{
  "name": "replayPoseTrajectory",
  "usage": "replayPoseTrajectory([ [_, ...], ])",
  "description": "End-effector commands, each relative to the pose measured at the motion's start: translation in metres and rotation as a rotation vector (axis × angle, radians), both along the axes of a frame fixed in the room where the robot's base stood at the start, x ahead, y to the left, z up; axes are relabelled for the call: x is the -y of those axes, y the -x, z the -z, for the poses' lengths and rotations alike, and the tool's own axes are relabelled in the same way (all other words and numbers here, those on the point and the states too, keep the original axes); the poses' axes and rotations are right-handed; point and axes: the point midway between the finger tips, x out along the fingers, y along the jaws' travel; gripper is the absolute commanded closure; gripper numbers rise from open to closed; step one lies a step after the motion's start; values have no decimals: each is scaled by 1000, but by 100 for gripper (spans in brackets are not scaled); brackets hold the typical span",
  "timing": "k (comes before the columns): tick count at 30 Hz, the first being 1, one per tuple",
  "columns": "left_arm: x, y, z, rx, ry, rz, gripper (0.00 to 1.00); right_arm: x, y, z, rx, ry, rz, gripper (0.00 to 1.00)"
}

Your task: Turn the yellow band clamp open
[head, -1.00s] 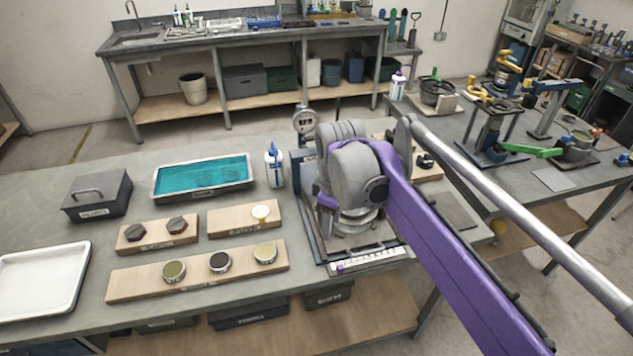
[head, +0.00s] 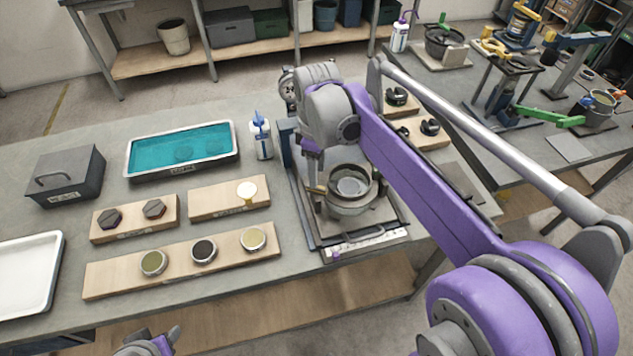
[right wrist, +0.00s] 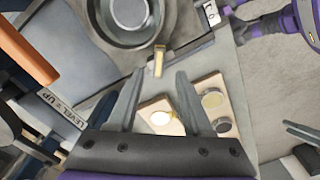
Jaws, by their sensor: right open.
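The yellow band clamp shows as a small yellow lever (right wrist: 158,61) at the rim of a round metal pot (right wrist: 133,16) in the right wrist view. In the head view it shows at the left side of the pot (head: 315,189). My right gripper (right wrist: 161,74) is open, its fingertips on either side of the lever in the picture; contact cannot be told. The pot stands upright in a frame on the bench. Part of my left gripper (head: 150,345) shows at the bottom edge of the head view; its jaws are unclear.
Wooden boards with discs (head: 152,263) lie left of the frame. A teal-filled tray (head: 130,172), a wash bottle (head: 262,135) and a dark box (head: 98,175) stand behind them. A white tray (head: 52,285) lies far left. A "LEVEL = UP" label (right wrist: 62,110) is beside the pot.

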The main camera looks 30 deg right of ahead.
Motion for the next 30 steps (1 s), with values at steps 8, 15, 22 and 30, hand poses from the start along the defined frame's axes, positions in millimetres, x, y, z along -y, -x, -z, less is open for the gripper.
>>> replayPoseTrajectory([
  [8,0,1,4,-2,0,0,50,0,0,44,0,0,0,50],
  [15,0,1,4,-3,0,0,50,0,0,54,0,0,0,50],
  [22,0,1,4,-3,0,0,50,0,0,53,1,1,0,57],
  [30,0,1,4,-3,0,0,50,0,0,53,1,1,0,100],
])
